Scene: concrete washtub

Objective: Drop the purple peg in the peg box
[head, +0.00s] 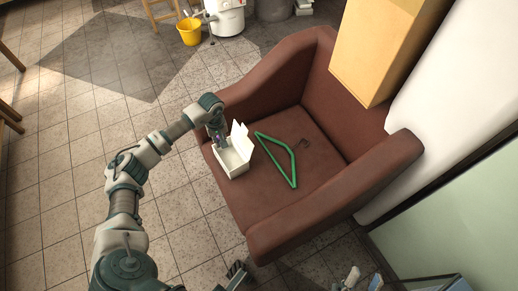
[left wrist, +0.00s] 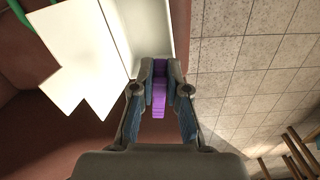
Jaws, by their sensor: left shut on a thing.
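The white peg box (head: 236,170) sits with its flaps up on the seat of a brown armchair, near the seat's front left. The box also fills the upper left of the left wrist view (left wrist: 95,50). My left gripper (head: 221,140) is over the box's far left side in the head view. In the left wrist view my left gripper (left wrist: 160,75) is shut on the purple peg (left wrist: 160,100), its fingertips close to the box's edge. I cannot tell how high the peg is above the box. My right gripper (head: 237,272) is low in the head view, away from the box, its jaw opening unclear.
The brown armchair (head: 275,205) has raised arms on both sides. A yellow box (head: 380,50) stands at the chair's back. A yellow bucket (head: 190,32) stands on the tiled floor.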

